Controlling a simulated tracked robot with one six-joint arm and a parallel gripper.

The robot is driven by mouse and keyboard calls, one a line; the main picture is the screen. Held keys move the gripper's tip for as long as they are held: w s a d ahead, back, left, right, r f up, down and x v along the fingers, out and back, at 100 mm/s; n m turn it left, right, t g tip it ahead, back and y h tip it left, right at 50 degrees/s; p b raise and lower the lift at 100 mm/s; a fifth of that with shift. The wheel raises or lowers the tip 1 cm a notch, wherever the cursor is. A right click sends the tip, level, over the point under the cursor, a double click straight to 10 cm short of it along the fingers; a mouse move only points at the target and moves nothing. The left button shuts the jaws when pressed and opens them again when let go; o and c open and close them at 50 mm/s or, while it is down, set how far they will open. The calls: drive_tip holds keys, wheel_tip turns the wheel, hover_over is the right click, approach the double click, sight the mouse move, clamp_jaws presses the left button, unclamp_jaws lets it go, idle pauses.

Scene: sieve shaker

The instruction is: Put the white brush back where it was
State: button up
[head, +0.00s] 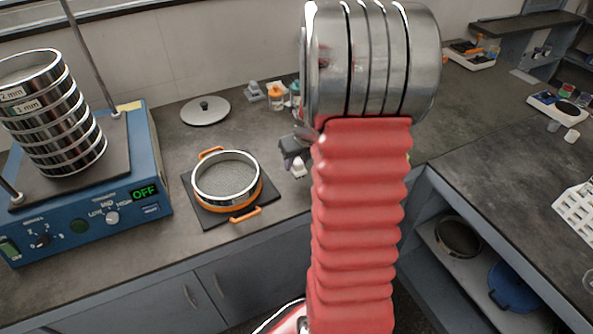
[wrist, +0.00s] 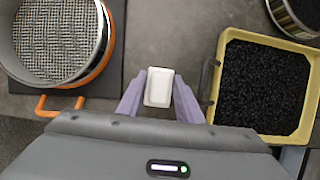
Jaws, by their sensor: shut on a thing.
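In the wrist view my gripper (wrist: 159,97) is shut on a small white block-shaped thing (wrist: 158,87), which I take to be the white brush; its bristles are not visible. It is held between the two purple fingers, over the grey counter. In the head view my red arm hides much of the middle, and the gripper (head: 296,160) shows only in part left of the arm, with a bit of white at it. I cannot tell how high the brush is above the counter.
A sieve with an orange holder (wrist: 97,72) stands left of the gripper on a black mat. A yellow tray of black grains (wrist: 222,110) lies close on the right. The blue shaker (head: 150,150) bears stacked sieves and reads OFF. A round lid (head: 205,111) lies behind.

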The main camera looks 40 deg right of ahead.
sight(296, 170)
drive_tip(key=shift+f, duration=0.15)
drive_tip(key=shift+f, duration=1.75)
drive_tip(key=o, duration=1)
drive_tip(key=shift+v, duration=6)
drive_tip(key=shift+a, duration=0.1)
